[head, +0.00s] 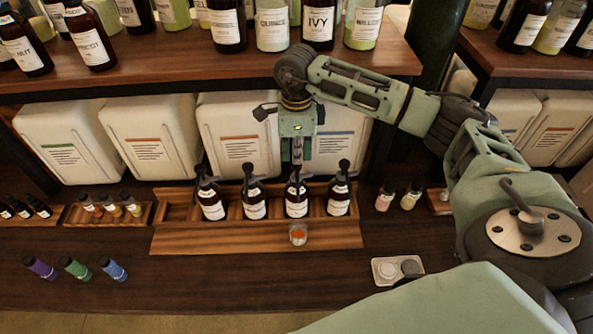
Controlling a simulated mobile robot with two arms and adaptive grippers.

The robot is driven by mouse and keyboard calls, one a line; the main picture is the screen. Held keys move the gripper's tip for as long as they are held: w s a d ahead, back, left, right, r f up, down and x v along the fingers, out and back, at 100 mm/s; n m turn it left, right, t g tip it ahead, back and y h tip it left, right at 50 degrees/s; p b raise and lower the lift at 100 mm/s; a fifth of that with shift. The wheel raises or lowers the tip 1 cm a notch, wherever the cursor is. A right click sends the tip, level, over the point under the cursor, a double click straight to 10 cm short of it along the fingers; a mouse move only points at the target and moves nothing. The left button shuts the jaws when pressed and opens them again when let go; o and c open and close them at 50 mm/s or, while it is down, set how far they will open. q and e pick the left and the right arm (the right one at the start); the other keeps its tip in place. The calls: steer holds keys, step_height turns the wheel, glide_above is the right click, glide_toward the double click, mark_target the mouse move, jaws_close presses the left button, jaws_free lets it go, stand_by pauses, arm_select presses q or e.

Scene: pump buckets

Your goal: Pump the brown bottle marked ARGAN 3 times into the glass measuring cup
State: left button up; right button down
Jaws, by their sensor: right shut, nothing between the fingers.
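Several brown pump bottles with white labels and dark pump heads stand in a row in a wooden rack (180,238); their labels are too small to read, so I cannot tell which is ARGAN. My right gripper (297,160) points down, shut and empty, directly over the pump of the third bottle from the left (297,206). Its fingertips are at or just above that pump head; I cannot tell if they touch. The glass measuring cup (298,236) stands in front of this bottle on the rack's front ledge, with something orange showing in it. My left gripper is out of view.
White canisters (240,130) stand behind the rack, under a shelf (120,92) of labelled bottles. Small vials (75,267) lie front left. Two small bottles (385,198) and a white tray (384,272) are at right. The counter in front is mostly clear.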

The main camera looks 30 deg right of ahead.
steer(key=shift+r+p, duration=1.45)
steer(key=shift+r, duration=1.1)
